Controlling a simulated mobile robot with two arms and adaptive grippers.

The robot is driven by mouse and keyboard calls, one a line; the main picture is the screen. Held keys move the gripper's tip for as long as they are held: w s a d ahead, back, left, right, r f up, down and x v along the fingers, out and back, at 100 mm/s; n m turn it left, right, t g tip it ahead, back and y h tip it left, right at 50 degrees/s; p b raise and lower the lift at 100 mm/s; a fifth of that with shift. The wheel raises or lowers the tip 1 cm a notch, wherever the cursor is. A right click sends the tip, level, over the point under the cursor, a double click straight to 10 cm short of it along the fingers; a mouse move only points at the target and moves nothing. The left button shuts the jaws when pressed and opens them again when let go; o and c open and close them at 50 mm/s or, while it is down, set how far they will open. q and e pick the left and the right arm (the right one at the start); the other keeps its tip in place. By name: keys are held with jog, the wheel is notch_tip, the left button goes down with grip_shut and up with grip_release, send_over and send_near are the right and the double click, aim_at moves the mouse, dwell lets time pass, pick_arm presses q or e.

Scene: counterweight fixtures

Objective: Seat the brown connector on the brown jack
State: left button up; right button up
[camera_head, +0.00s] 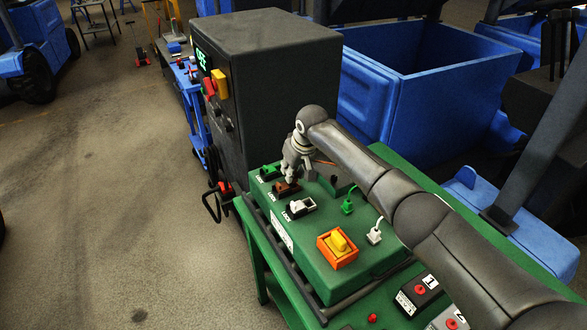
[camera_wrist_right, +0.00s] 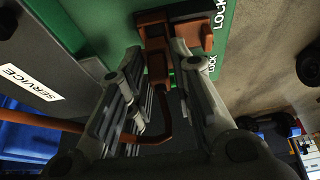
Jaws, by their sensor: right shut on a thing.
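My right gripper (camera_head: 289,172) is over the brown jack (camera_head: 284,187) on the green panel box. In the right wrist view, the right gripper (camera_wrist_right: 160,62) is shut on the brown connector (camera_wrist_right: 157,66), whose brown cable (camera_wrist_right: 165,128) hangs back between the fingers. The brown jack (camera_wrist_right: 188,14) lies just beyond the connector, beside a LOCK label. The connector's front end meets or overlaps the jack in this view; I cannot tell whether it is fully in. In the head view the connector is mostly hidden by the gripper. My left gripper is not in view.
A green jack (camera_head: 268,172) and a white jack (camera_head: 300,206) flank the brown one. A green connector (camera_head: 347,206) and a white connector (camera_head: 374,236) stand to the right. An orange-framed yellow switch (camera_head: 338,246) is in front. A dark cabinet (camera_head: 268,70) rises behind.

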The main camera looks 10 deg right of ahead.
jog(key=shift+f, duration=0.2)
jog(key=shift+f, duration=0.6)
jog(key=shift+s+f, duration=0.1)
dwell(0.6)
